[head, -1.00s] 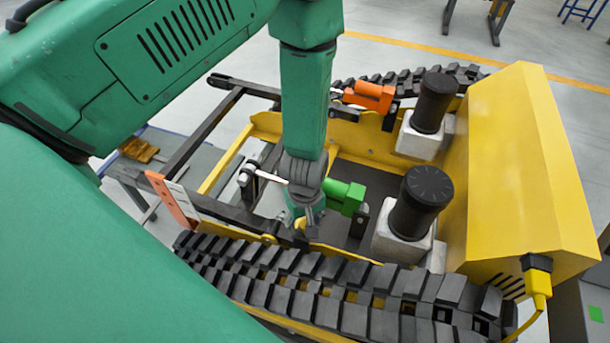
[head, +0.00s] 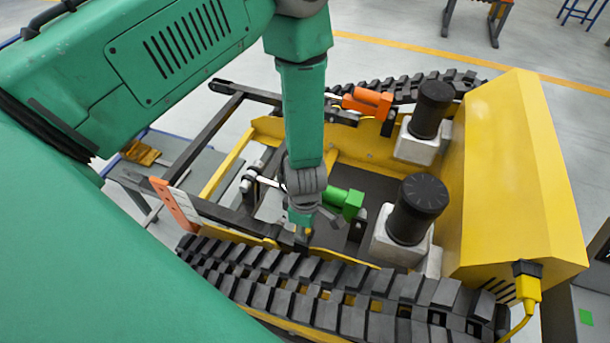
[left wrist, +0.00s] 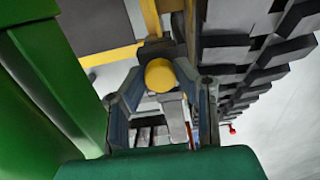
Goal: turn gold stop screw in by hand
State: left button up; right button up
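The gold stop screw shows its round yellow head (left wrist: 160,75) in the left wrist view, between the fingers of my left gripper (left wrist: 161,82). One finger is on each side, with little or no gap; I cannot tell whether they press on it. In the head view my left gripper (head: 303,222) points down into the carrier frame, just above the near track. Its fingers and wrist hide most of the screw there. My right gripper is not in view.
A green cylinder part (head: 343,203) sits close right of my left gripper, and an orange one (head: 367,103) lies farther back. Black-capped posts (head: 417,210), the yellow housing (head: 520,170) and the near track (head: 340,295) surround the work spot. An orange-white plate (head: 175,205) is at left.

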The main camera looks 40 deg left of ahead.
pick_arm(q)
jog(key=shift+c, duration=0.6)
jog(key=m, duration=1)
jog(key=m, duration=0.4)
jog(key=shift+p, duration=0.3)
jog(key=m, duration=0.4)
jog(key=shift+m, duration=0.8)
